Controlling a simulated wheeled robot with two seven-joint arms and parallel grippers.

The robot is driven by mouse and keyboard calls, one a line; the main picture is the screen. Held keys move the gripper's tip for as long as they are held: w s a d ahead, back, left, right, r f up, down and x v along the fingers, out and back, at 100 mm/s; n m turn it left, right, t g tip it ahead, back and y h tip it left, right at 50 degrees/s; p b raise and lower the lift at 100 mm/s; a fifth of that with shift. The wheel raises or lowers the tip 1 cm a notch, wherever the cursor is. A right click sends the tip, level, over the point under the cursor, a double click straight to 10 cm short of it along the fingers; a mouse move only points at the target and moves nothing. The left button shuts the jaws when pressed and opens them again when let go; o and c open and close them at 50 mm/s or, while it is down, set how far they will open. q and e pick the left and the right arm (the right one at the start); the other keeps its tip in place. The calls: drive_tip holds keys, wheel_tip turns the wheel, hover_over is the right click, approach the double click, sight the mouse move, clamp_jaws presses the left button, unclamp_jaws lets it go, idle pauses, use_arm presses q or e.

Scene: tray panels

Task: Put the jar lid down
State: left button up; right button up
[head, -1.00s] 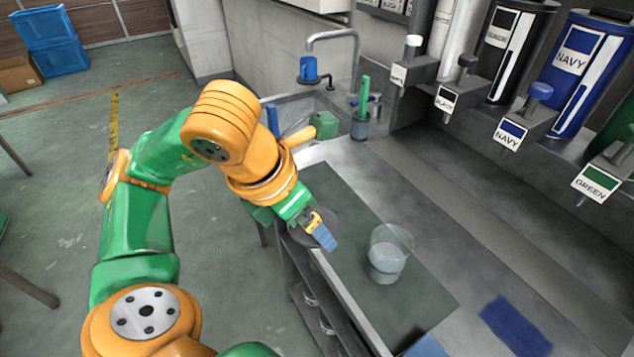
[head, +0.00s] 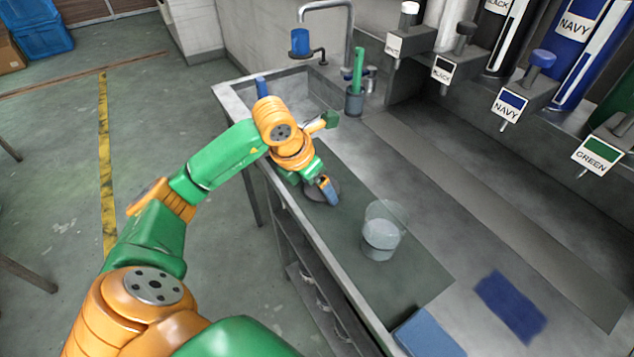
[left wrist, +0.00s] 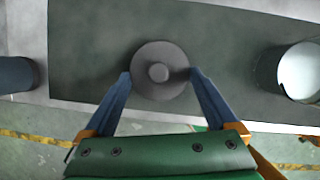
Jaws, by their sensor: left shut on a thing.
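The jar lid (left wrist: 158,86) is a dark grey disc with a round knob on top. It lies flat between the two blue fingers of my left gripper (left wrist: 160,77), which are shut on its rim. In the head view the lid (head: 314,188) is at or just above the dark green mat, near the counter's front edge, partly hidden by my left gripper (head: 328,191). I cannot tell whether it touches the mat. An open clear jar (head: 381,238) with pale contents stands on the mat to the right; it also shows in the left wrist view (left wrist: 298,72). My right gripper is not in view.
The mat (head: 410,282) has free room around the jar. A sink with a tap (head: 325,10) is behind, beside a grey cup (head: 354,102) holding a green tool. Labelled dispensers (head: 508,105) overhang the back.

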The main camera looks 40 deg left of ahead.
use_arm(q)
drive_tip(key=shift+f, duration=0.15)
drive_tip(key=shift+f, duration=0.2)
drive_tip(key=o, duration=1)
drive_tip(key=shift+r, duration=0.4)
drive_tip(key=v, duration=1.2)
drive_tip(key=shift+f+p, duration=0.1)
drive_tip(key=shift+p, duration=0.2)
